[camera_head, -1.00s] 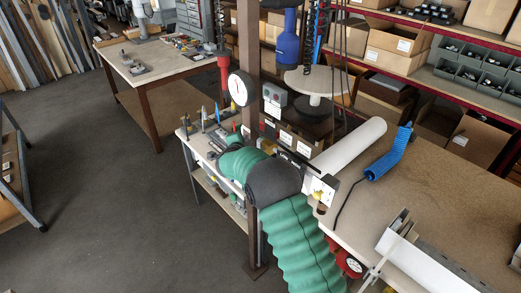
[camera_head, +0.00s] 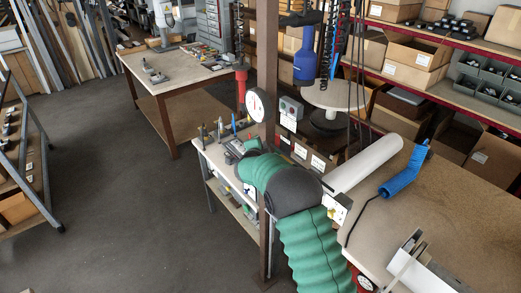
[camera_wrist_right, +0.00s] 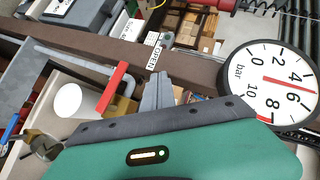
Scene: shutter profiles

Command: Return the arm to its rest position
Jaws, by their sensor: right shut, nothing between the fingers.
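My right arm (camera_head: 310,250) rises from the bottom of the head view in a green ribbed sleeve. My right gripper (camera_head: 232,149) is small and partly hard to make out there, over the small workbench. In the right wrist view the grey fingers (camera_wrist_right: 158,90) are together and empty, beyond the green housing. My left gripper is in neither view.
A brown post (camera_head: 267,60) with a pressure gauge (camera_head: 257,105) stands close to the forearm. The gauge looms at right in the wrist view (camera_wrist_right: 272,85). A bench with a white roll (camera_head: 365,163) and a blue tool (camera_head: 402,177) lies right. The floor (camera_head: 130,220) at left is open.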

